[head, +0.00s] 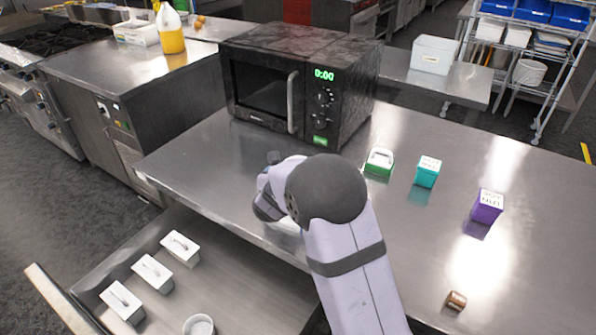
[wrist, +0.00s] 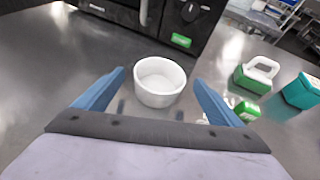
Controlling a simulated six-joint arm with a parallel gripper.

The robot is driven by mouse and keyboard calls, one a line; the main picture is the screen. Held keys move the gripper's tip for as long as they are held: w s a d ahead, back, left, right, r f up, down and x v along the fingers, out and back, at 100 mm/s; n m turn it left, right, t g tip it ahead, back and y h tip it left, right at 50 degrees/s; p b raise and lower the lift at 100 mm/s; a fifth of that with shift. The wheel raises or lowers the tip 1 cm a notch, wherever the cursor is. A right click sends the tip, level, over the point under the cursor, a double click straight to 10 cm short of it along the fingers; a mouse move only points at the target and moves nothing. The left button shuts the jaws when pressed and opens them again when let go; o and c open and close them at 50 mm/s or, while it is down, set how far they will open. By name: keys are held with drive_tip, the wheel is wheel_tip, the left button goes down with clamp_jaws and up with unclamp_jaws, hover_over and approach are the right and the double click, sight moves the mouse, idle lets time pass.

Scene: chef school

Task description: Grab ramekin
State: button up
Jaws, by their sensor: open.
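A white round ramekin (wrist: 160,98) stands upright and empty on the steel counter in the wrist view, in front of the microwave. My gripper (wrist: 159,78) is open, its two blue fingers spread to the left and right of the ramekin. The ramekin appears between them, and I see no finger clearly touching it. In the head view my arm hides most of the gripper and this part of the counter. A second white round dish (head: 199,326) sits in the open drawer at the bottom edge of the head view.
A black microwave (head: 265,87) stands at the counter's back. Green (head: 379,163), teal (head: 427,172) and purple (head: 487,207) containers stand to the right, with a small brown item (head: 456,300) nearer. The open drawer (head: 235,285) holds several white lidded boxes (head: 152,273).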

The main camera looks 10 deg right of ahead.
drive_tip(key=shift+p+x, duration=0.45)
drive_tip(key=shift+x, duration=1.3)
drive_tip(key=shift+f, duration=0.1)
drive_tip(key=c, duration=1.3)
wheel_tip(320, 180, up, 10)
drive_tip(key=shift+r, duration=0.1)
